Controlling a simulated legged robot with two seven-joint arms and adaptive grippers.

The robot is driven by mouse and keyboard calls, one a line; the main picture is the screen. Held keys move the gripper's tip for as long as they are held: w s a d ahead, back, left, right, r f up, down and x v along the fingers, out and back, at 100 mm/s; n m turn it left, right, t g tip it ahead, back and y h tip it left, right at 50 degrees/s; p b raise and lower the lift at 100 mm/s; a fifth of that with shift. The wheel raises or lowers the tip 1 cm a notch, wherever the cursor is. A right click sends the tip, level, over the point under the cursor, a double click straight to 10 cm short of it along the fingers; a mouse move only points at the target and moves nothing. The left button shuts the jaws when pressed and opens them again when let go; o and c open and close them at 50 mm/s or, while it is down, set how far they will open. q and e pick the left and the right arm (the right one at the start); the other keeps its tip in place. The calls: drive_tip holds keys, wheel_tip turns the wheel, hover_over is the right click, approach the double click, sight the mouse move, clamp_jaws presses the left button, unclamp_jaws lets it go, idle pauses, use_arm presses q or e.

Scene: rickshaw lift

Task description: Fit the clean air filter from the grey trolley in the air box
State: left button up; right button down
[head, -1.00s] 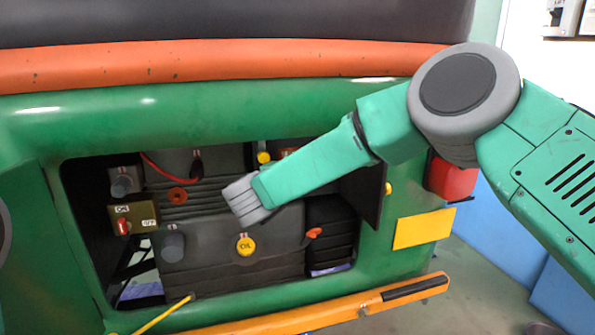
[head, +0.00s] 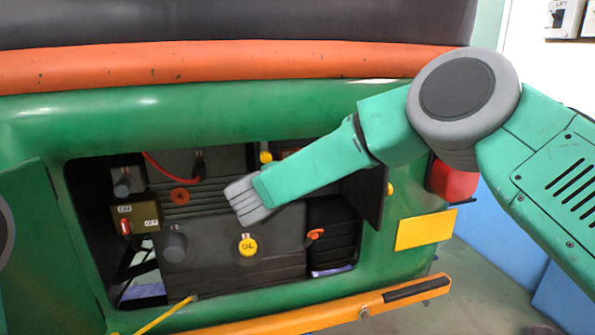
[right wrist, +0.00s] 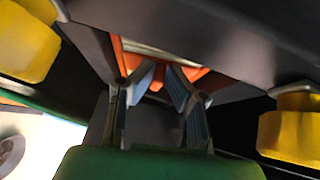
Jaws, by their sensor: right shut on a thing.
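In the right wrist view, my right gripper (right wrist: 163,78) is shut on the orange tab of the air filter (right wrist: 150,50). The filter has an orange rim and a pale cream face, and only a strip of it shows. It sits at the opening of the dark grey air box (right wrist: 232,55); how deep it is in cannot be told. Yellow knobs (right wrist: 293,130) stand on both sides. In the head view my right forearm reaches into the engine bay and hides the gripper and most of the box. My left gripper and the grey trolley are not in view.
The green vehicle's bay holds the engine, with a yellow oil cap (head: 247,246), a switch box (head: 137,217) and a red cable (head: 165,170). A dark panel (head: 372,197) stands open at the right. An orange bar (head: 330,308) crosses below.

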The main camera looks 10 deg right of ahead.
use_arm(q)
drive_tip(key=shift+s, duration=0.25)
use_arm(e)
drive_tip(key=shift+w+d+r, duration=0.2)
drive_tip(key=shift+w+r, duration=0.15)
drive_tip(key=shift+r, duration=0.3)
idle(0.7)
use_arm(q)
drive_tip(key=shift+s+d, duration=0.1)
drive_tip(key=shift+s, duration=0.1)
use_arm(e)
drive_tip(key=shift+r, duration=0.15)
idle(0.7)
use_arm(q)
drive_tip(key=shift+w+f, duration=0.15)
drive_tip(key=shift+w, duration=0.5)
use_arm(e)
drive_tip(key=shift+s+a+f, duration=0.15)
drive_tip(key=shift+s+f, duration=0.15)
drive_tip(key=shift+f, duration=0.2)
drive_tip(key=shift+s+f, duration=0.25)
drive_tip(key=shift+s, duration=0.65)
drive_tip(key=shift+a, duration=0.1)
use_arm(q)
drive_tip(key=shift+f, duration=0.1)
use_arm(e)
drive_tip(key=shift+f, duration=0.1)
